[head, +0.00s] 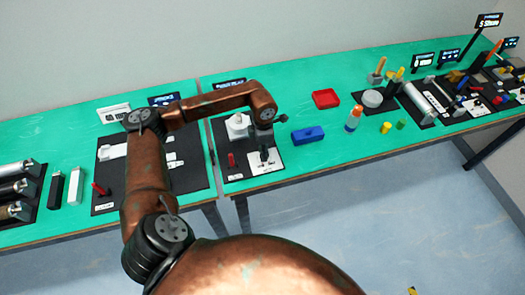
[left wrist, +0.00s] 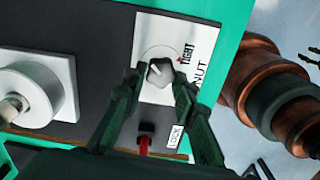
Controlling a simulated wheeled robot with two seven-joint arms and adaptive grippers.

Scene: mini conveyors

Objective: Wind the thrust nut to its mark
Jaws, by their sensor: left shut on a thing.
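The pointer's exact alignment with the TIGHT mark is hard to judge. In the head view my left gripper (head: 265,153) points down over the white plate (head: 256,168), and it hides the nut there.
A white round fixture (left wrist: 30,90) stands beside the plate on the dark base. A red lever (left wrist: 145,142) by a LOCK label is close to the fingers.

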